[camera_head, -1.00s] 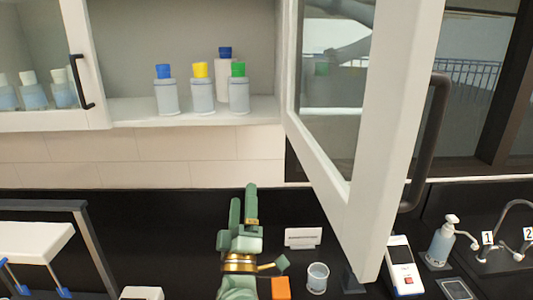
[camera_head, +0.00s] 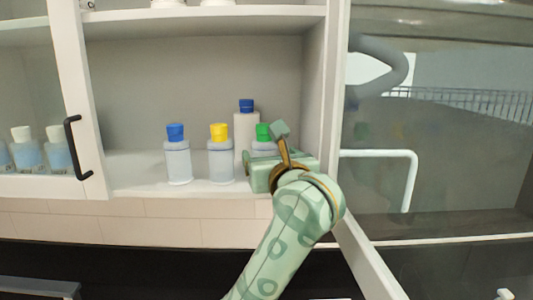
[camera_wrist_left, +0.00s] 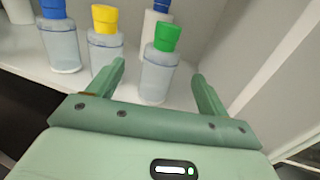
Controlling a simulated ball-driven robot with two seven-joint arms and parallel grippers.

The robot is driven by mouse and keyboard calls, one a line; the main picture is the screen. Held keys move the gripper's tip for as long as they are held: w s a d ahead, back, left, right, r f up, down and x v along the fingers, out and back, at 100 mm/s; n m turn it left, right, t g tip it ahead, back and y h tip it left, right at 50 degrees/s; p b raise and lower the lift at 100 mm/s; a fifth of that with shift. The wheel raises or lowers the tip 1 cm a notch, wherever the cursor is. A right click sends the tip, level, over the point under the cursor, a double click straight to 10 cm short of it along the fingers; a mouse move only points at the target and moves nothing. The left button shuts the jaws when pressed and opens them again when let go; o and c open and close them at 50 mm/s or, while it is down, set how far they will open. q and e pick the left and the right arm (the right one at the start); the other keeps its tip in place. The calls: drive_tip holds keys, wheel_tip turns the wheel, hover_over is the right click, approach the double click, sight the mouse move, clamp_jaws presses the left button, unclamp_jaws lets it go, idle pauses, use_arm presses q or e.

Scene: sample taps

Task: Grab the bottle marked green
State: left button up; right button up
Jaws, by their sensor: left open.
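The green-capped bottle (camera_wrist_left: 158,68) stands upright on the cabinet shelf. In the left wrist view it lies between the two open fingers of my left gripper (camera_wrist_left: 160,82), with room on both sides. In the head view only its green cap (camera_head: 263,131) and a bit of its body show; my left gripper (camera_head: 250,168) hides the rest. My left gripper is open and holds nothing. My right gripper is not in view.
A yellow-capped bottle (camera_head: 221,158) and a blue-capped bottle (camera_head: 177,160) stand left of it. A taller white bottle with a blue cap (camera_head: 245,125) stands behind. The cabinet's side wall (camera_head: 318,90) and open glass door (camera_head: 430,130) are on the right.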

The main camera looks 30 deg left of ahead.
sight(264, 148)
use_arm(q)
drive_tip(key=x, duration=0.4)
drive_tip(key=shift+w+a+p, duration=0.2)
drive_tip(key=shift+a+p, duration=0.1)
drive_tip(key=shift+p, duration=0.1)
drive_tip(key=p+x, duration=0.2)
drive_tip(key=x, duration=0.3)
drive_tip(key=shift+w+d+p, duration=0.15)
drive_tip(key=shift+d+p, duration=0.1)
drive_tip(key=shift+p, duration=0.05)
drive_tip(key=shift+w+a+f, duration=0.15)
drive_tip(key=shift+w+a, duration=0.05)
drive_tip(key=shift+d, duration=0.15)
drive_tip(key=c, duration=1.1)
